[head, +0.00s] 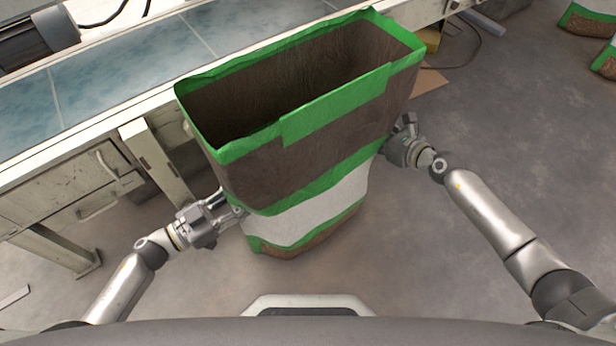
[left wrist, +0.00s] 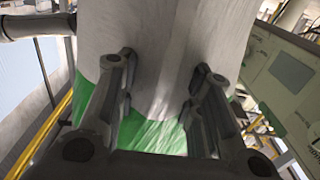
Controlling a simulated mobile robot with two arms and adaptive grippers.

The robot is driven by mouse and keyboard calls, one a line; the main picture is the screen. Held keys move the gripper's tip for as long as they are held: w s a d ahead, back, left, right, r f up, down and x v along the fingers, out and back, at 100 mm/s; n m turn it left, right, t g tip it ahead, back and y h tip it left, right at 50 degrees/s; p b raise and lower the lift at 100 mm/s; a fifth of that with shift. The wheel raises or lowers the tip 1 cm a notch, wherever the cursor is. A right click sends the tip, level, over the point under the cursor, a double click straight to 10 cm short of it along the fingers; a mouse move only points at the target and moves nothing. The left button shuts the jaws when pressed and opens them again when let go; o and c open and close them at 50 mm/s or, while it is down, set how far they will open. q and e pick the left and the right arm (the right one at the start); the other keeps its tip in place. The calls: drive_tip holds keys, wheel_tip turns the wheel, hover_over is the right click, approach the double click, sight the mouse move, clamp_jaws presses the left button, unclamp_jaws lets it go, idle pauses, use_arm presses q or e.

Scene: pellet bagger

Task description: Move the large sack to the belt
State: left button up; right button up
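The large sack (head: 320,170) is upright and open-topped, brown and white with green bands, in the middle of the head view. My left gripper (head: 230,208) is at its left side, and my right gripper (head: 398,142) is at its right side. In the left wrist view the left fingers (left wrist: 157,68) are spread apart, with the sack's white and green wall (left wrist: 155,100) right in front of them. The right fingers are partly hidden by the sack. The belt (head: 130,62) is blue and runs behind the sack, whose rim overlaps its near edge in the picture.
A bench frame with drawers (head: 95,180) stands under the belt at the left. Smaller green-edged bags (head: 588,20) are on the floor at the top right. The grey floor (head: 480,130) at the right is mostly clear.

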use_arm(q)
drive_tip(key=shift+w+d, duration=0.15)
drive_tip(key=shift+d, duration=0.05)
use_arm(e)
drive_tip(key=shift+w+a+f, duration=0.1)
drive_tip(key=shift+w+a, duration=0.1)
use_arm(q)
drive_tip(key=shift+c, duration=0.4)
use_arm(e)
drive_tip(key=shift+c, duration=0.4)
use_arm(q)
clamp_jaws()
use_arm(e)
drive_tip(key=c, duration=0.7)
clamp_jaws()
use_arm(q)
drive_tip(key=shift+r, duration=0.2)
use_arm(e)
drive_tip(key=shift+w+r, duration=0.1)
drive_tip(key=shift+r, duration=0.1)
